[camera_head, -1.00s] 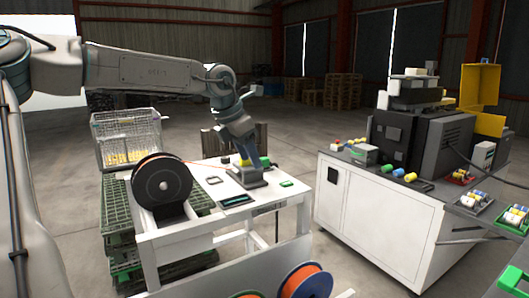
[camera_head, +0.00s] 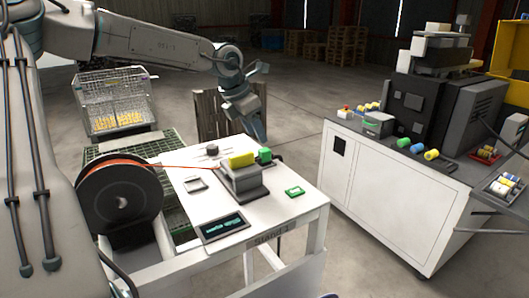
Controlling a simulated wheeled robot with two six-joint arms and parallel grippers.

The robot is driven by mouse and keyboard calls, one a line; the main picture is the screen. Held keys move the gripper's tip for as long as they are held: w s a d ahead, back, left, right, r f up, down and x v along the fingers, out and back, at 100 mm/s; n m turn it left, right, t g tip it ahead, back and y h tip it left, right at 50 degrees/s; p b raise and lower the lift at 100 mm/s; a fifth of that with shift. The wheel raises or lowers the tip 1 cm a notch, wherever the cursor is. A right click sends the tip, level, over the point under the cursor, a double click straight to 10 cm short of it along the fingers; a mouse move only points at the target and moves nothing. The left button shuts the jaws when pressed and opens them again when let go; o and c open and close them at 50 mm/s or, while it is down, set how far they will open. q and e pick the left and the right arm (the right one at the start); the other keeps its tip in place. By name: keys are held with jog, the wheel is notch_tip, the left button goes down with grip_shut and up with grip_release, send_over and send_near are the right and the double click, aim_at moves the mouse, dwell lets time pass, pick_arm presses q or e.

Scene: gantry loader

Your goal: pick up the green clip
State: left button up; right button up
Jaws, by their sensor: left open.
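A white table labelled "Stand 1" (camera_head: 268,222) stands in the middle. A green block (camera_head: 264,155) is at the right rear of a grey device (camera_head: 241,179) with a yellow top (camera_head: 240,159). I cannot tell which green piece is the clip. My left gripper (camera_head: 261,136) is open and points down, above and behind the device in the picture, near the green block. No held object shows in it. My right gripper is not in view.
A black spool (camera_head: 119,196) feeds an orange strand to the device. A small display (camera_head: 223,227) and a light frame (camera_head: 195,184) lie on the table. A wire basket (camera_head: 116,102) is at the left. A white cabinet (camera_head: 375,195) stands right, across a floor gap.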

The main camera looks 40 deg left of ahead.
aim_at(264, 149)
pick_arm(q)
jog(key=shift+p+x, duration=1.1)
jog(key=shift+x, duration=0.1)
jog(key=shift+p+x, duration=0.65)
jog(key=shift+x, duration=0.4)
jog(key=shift+w+d+f, duration=0.15)
jog(key=shift+w+f, duration=0.25)
jog(key=shift+f, duration=0.25)
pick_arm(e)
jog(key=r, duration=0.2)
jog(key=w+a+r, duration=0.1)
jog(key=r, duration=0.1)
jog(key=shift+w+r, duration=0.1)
pick_arm(q)
grip_shut()
